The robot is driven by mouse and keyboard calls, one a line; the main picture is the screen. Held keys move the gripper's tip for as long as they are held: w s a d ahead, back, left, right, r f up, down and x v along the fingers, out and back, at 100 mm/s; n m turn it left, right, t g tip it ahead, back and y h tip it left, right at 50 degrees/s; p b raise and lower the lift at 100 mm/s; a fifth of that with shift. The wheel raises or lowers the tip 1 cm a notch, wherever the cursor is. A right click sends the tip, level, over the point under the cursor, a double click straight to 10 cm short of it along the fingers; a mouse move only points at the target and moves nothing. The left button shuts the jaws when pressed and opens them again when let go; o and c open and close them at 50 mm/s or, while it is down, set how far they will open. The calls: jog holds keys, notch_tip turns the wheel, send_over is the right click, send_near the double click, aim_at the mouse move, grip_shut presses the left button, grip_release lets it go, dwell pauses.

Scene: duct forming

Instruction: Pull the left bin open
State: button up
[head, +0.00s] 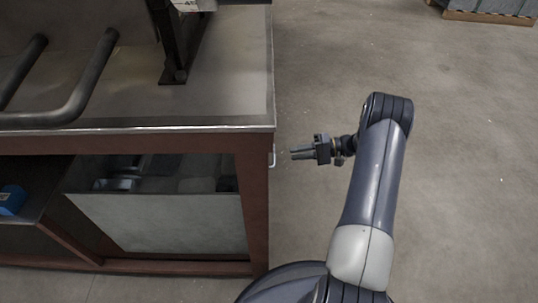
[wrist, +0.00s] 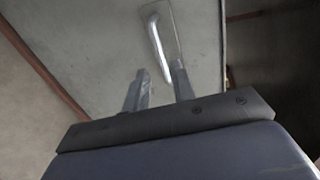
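The handle (head: 272,157) is a small pale bar at the right side of the workbench in the head view. In the wrist view it is a light metal bar (wrist: 156,46) on a flat grey bin front (wrist: 95,45). The bin's pale grey side (head: 160,223) shows under the bench top, with some items partly visible inside. My gripper (head: 292,153) points left at the handle, with a small gap between. In the wrist view my gripper's two fingers (wrist: 160,85) are apart and empty; the handle's lower end appears between their tips.
The metal bench top (head: 225,80) with a brown frame (head: 254,205) is close left of my gripper. Bent dark tubes (head: 95,75) lie on it. A blue object (head: 12,200) is on the lower left shelf. Open concrete floor (head: 460,150) lies to the right.

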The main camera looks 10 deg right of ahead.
aim_at(274, 155)
jog(key=b+x, duration=0.1)
jog(key=x, duration=0.7)
jog(key=shift+w+a+f+b, duration=0.1)
jog(key=shift+a+b, duration=0.2)
jog(key=shift+b, duration=0.05)
jog(key=shift+c, duration=0.5)
grip_shut()
